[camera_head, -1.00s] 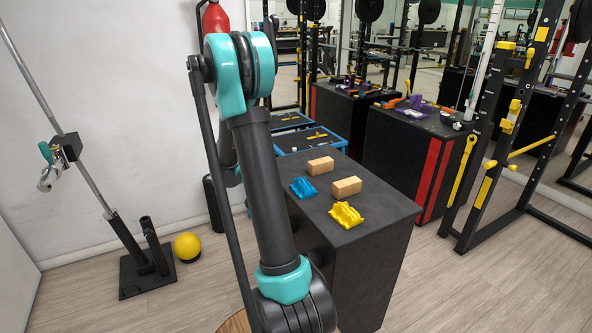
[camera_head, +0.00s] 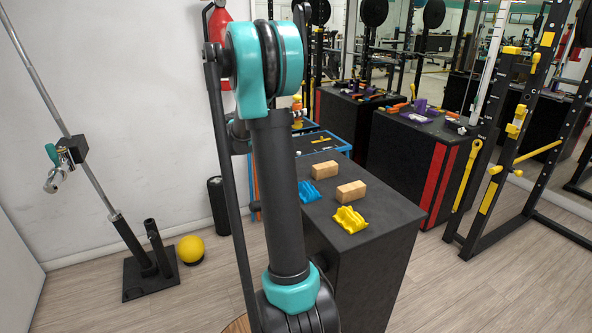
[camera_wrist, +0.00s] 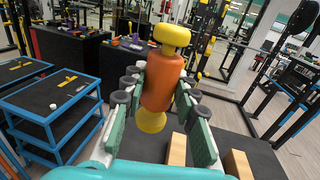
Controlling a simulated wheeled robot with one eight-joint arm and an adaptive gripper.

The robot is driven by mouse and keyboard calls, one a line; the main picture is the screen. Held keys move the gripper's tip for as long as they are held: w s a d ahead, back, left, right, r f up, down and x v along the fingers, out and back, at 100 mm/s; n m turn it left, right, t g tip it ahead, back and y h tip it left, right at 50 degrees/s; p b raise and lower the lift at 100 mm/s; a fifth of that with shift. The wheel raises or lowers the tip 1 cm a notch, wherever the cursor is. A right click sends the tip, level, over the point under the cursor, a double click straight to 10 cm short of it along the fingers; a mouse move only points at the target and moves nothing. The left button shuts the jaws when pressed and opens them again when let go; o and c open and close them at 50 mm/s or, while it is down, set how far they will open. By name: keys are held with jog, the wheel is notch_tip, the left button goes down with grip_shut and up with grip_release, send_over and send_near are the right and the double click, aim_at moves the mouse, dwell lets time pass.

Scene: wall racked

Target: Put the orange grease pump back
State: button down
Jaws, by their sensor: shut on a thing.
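The orange grease pump (camera_wrist: 162,82), an orange cylinder with a yellow cap and a yellow lower end, is in my gripper (camera_wrist: 157,92) in the wrist view. Green-padded fingers with dark round tips close on it from both sides. It is held clear of the surfaces below. In the head view a small part of the pump (camera_head: 298,103) shows just right of my arm, while my gripper is hidden behind the arm.
A black box (camera_head: 376,236) carries two wooden blocks (camera_head: 351,191), a blue piece (camera_head: 308,191) and a yellow piece (camera_head: 349,219). A blue-framed cart (camera_wrist: 52,112) with dark shelves stands beside it. Another black box (camera_head: 408,162) holds purple and orange items behind. A yellow-barred rack (camera_head: 515,135) stands right.

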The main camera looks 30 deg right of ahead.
notch_tip(320, 180, down, 19)
dwell(0.6)
jog(key=shift+f, duration=0.2)
jog(key=c, duration=1.2)
grip_release()
jog(key=s+a, duration=0.3)
jog(key=a, duration=1.4)
jog(key=s+a+f+m+y, duration=0.2)
jog(key=s+f+m+y, duration=0.2)
jog(key=s+m+y, duration=0.65)
jog(key=s+a+f+m+y, duration=0.1)
jog(key=s+a+m+y, duration=0.1)
jog(key=s+a+m, duration=0.1)
jog(key=s+a+f+m+t+y, duration=0.1)
jog(key=s+a+f+m+y, duration=0.1)
jog(key=s+a, duration=0.4)
jog(key=s+a+f+m+y, duration=0.2)
jog(key=s+a+m+y, duration=0.1)
jog(key=s, duration=0.4)
jog(key=shift+a+m+t, duration=0.3)
jog(key=shift+a+m, duration=0.25)
jog(key=shift+a, duration=0.6)
